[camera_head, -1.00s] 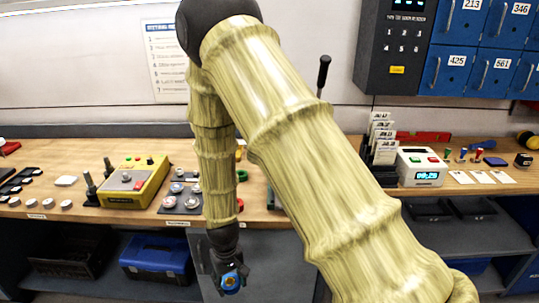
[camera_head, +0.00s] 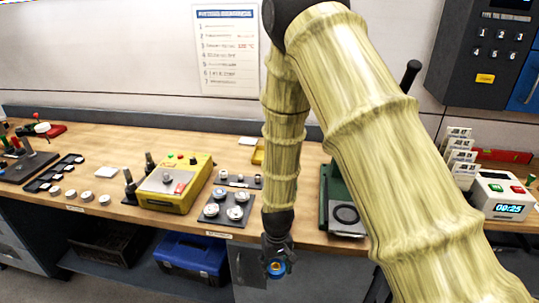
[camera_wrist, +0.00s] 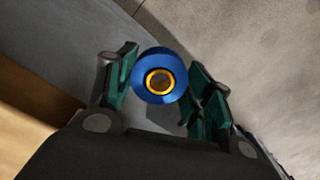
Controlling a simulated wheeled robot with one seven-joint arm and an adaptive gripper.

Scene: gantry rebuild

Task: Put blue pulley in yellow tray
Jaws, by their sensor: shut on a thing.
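The blue pulley (camera_wrist: 178,93) is round with a gold ring around a dark centre hole. My gripper (camera_wrist: 160,88) is shut on it, with a green-padded finger at each side in the wrist view. In the head view my gripper (camera_head: 276,264) hangs in front of the bench's front edge, below the top, with the blue pulley (camera_head: 276,269) at its tip. A small part of a yellow thing (camera_head: 258,152), possibly the yellow tray, shows at the back of the bench, mostly hidden behind my arm.
The wooden bench (camera_head: 120,205) holds a yellow control box (camera_head: 175,185), a dark plate with several round silver parts (camera_head: 227,207), and a green machine (camera_head: 335,190) right of my forearm. A blue toolbox (camera_head: 190,255) sits on the shelf below. A clock box (camera_head: 505,195) stands at right.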

